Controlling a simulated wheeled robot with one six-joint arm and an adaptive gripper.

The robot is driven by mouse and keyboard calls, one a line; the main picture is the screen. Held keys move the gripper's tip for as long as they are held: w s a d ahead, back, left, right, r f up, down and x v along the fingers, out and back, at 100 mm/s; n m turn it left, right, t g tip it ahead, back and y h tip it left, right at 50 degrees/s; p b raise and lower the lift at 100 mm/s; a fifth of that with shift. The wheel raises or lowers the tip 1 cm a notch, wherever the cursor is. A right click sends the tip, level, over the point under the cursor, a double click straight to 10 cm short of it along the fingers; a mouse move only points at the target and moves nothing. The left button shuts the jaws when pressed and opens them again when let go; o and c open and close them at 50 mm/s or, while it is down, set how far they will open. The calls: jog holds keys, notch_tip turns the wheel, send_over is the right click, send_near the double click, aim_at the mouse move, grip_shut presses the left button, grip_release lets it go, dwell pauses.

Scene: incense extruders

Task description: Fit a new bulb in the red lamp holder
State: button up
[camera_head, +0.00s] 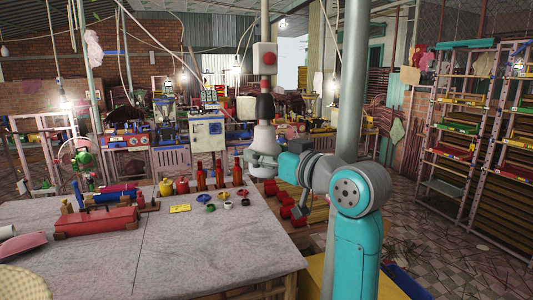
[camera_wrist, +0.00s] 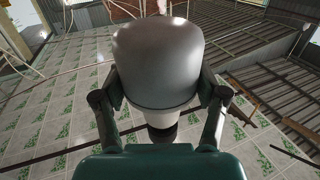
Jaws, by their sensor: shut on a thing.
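My gripper (camera_head: 262,160) is raised above the right edge of the table, shut on a pale grey-white bulb (camera_head: 264,136). In the wrist view the bulb (camera_wrist: 158,62) fills the space between both fingers, with a narrower white neck and a dark end below its broad body. In the head view a dark holder-like piece (camera_head: 265,106) sits directly above the bulb, in line with it. Above that hangs a white box with a red disc (camera_head: 268,58) on a vertical pole. I cannot tell whether the bulb is seated in the holder or only close to it.
The grey table (camera_head: 150,255) carries a red toolbox (camera_head: 95,221), several red bottles (camera_head: 219,173), coloured rings (camera_head: 227,205) and a yellow card (camera_head: 180,208). Its front middle is clear. A thick grey post (camera_head: 352,90) stands close to my arm. Shelving racks (camera_head: 463,130) stand at the right.

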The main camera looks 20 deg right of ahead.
jog(key=shift+n+y, duration=0.4)
jog(key=shift+y, duration=0.2)
jog(key=o, duration=1.2)
jog(key=shift+o, duration=0.2)
